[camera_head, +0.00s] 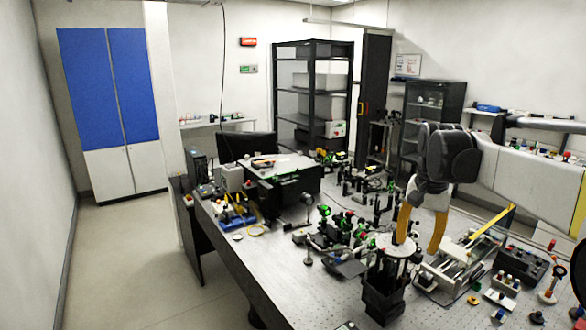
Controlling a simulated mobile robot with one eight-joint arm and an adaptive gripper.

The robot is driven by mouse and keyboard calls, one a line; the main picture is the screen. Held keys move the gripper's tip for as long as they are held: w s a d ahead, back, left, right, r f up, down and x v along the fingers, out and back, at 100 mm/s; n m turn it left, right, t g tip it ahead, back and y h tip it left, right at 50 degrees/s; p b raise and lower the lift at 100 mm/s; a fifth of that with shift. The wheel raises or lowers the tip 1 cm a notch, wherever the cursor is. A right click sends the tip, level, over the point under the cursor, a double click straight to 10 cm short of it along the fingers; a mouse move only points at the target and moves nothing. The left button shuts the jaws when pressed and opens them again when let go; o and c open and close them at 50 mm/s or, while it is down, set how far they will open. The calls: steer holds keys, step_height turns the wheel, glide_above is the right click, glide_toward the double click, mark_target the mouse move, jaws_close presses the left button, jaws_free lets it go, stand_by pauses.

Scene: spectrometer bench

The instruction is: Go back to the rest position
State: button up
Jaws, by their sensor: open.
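My gripper (418,246) hangs from my dark grey and white arm (448,155) on the right side of the view. Its two orange fingers point down and stand apart with a gap between them, and nothing shows held there. The left fingertip overlaps the pale round top (392,245) of a black stand (383,285). I cannot tell whether they touch. The right fingertip is in front of the left end of a silver rail device (462,258).
The perforated optical bench (262,285) is crowded with mounts and green-marked optics (335,225). A black control box (520,262) and small parts lie at right. A black box (283,187) and monitor (246,146) stand farther back. Floor (125,250) at left is clear.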

steer(key=s+a+f+n+t+b, duration=0.2)
steer(key=s+a+f+b, duration=0.1)
steer(key=s+f, duration=0.4)
steer(key=s+a+f+n+t+b, duration=0.2)
steer(key=s+f+b, duration=0.4)
steer(key=s, duration=0.4)
steer(key=s+a+f+n+t+b, duration=0.2)
steer(key=s+a+f+b, duration=0.3)
steer(key=s+f, duration=0.3)
steer(key=shift+s+f+n, duration=0.2)
steer(key=shift+s+n, duration=0.05)
steer(key=shift+n, duration=0.25)
